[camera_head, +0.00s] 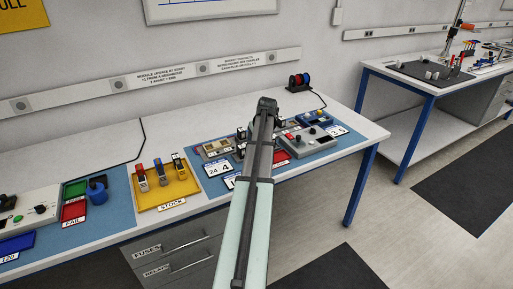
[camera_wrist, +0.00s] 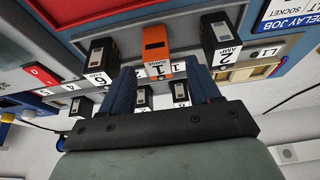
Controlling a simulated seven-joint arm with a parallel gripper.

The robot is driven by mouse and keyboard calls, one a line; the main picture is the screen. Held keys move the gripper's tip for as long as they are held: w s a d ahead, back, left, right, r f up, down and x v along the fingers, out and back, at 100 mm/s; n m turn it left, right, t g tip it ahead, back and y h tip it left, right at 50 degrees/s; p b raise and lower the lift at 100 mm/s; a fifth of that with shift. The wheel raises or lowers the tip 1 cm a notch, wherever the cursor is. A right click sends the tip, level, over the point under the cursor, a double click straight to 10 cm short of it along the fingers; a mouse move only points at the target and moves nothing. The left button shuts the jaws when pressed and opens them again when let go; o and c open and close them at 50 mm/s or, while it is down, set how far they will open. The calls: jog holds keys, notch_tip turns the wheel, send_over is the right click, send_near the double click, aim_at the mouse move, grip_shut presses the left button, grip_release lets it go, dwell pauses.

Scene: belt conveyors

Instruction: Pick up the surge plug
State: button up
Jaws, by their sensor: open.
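An orange plug (camera_wrist: 156,42), the likely surge plug, stands upright in the wrist view. The orange plug shows just beyond the gap between the fingertips; I cannot tell how far. In the head view my arm hides the gripper and the orange plug.
Black plugs stand left (camera_wrist: 102,56) and right (camera_wrist: 216,34) of the orange one, with more behind the fingers. In the head view a yellow STOCK tray (camera_head: 181,190) holds several small parts. A grey box with a red button (camera_head: 313,148) stands right of my arm.

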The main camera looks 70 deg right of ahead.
jog(key=shift+x, duration=2.65)
jog(key=shift+s, duration=0.1)
jog(key=shift+c, duration=0.4)
jog(key=c, duration=1)
notch_tip(320, 180, up, 10)
jog(key=shift+r, duration=0.1)
